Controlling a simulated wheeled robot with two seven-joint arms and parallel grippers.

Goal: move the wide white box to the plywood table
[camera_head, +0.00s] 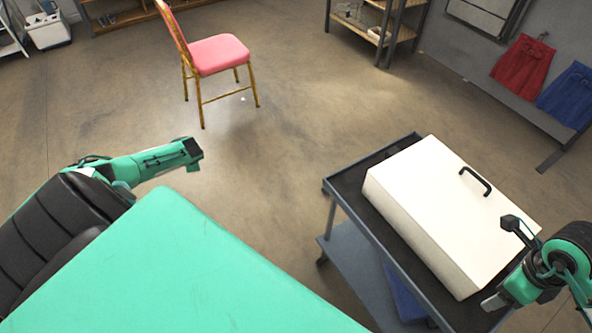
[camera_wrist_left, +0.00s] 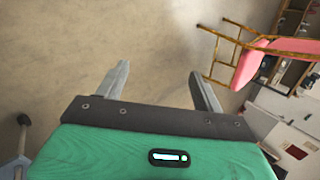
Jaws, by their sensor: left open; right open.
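The wide white box (camera_head: 440,205) lies on the dark top of a grey cart (camera_head: 343,186) at the right of the head view. A black handle (camera_head: 476,181) stands up from its upper face. My right gripper (camera_head: 508,268) is open at the box's near right end, close to its edge; I cannot tell whether it touches. My left gripper (camera_head: 195,151) is away from the box, over bare floor; its two fingers are apart and empty in the left wrist view (camera_wrist_left: 158,74). I see no plywood table in either view.
A pink-seated chair (camera_head: 217,54) stands at the back, also in the wrist view (camera_wrist_left: 252,62). A shelf unit (camera_head: 372,30) is behind. Red (camera_head: 523,62) and blue (camera_head: 568,95) garments hang at right. The cart has a lower shelf (camera_head: 350,270). Floor between chair and cart is clear.

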